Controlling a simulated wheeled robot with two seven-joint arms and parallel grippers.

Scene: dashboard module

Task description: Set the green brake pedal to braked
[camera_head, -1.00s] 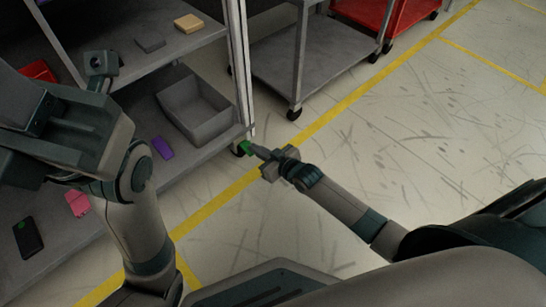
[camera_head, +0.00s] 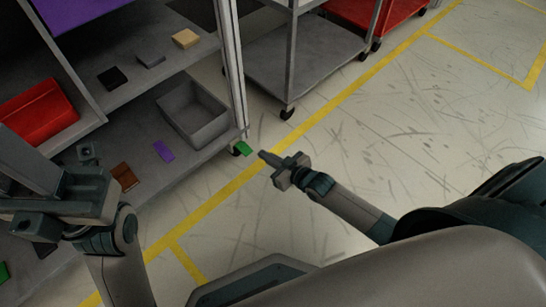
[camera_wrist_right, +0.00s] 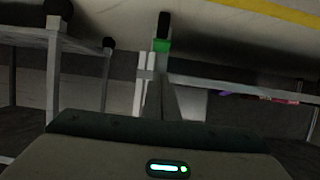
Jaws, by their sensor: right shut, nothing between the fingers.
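The green brake pedal (camera_head: 242,148) sits at the front lower corner of the grey shelf unit, by a dark caster wheel. It also shows in the right wrist view (camera_wrist_right: 160,45), just below the black wheel. I cannot tell its exact tilt. My right gripper (camera_head: 263,155) is shut and empty, pointing at the pedal from the right with a small gap in the picture. My left gripper (camera_head: 88,152) is at the left in front of the shelves, away from the pedal; its finger opening is not clear.
The shelf unit's upright post (camera_head: 233,75) rises just behind the pedal. A grey bin (camera_head: 195,112) and a purple item (camera_head: 164,151) are on the lower shelf. A grey cart (camera_head: 300,60) stands behind. The floor (camera_head: 400,140) at right is clear.

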